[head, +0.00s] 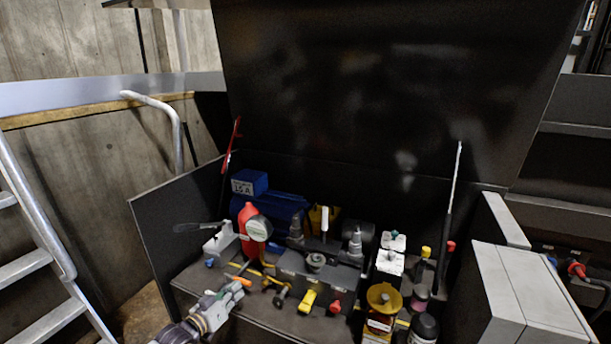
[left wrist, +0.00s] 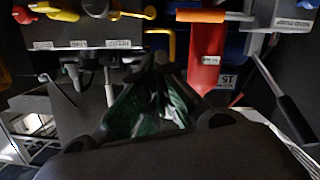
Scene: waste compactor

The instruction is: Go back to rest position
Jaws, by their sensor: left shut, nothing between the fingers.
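My left gripper (head: 238,287) comes in from the bottom of the head view. It is shut and empty, at the front left of the equipment in the dark open box (head: 150,225). In the left wrist view its dark fingers with green pads (left wrist: 155,108) point toward the equipment, which appears upside down. A grey valve block (head: 312,268) with a yellow knob (head: 308,300) and a red knob (head: 335,306) is to the right of the gripper. My right gripper is not in view.
Several bottles, including one with a yellow cap (head: 383,299), crowd the right. A metal ladder (head: 32,262) is at the left; grey boxes (head: 520,290) are at the right.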

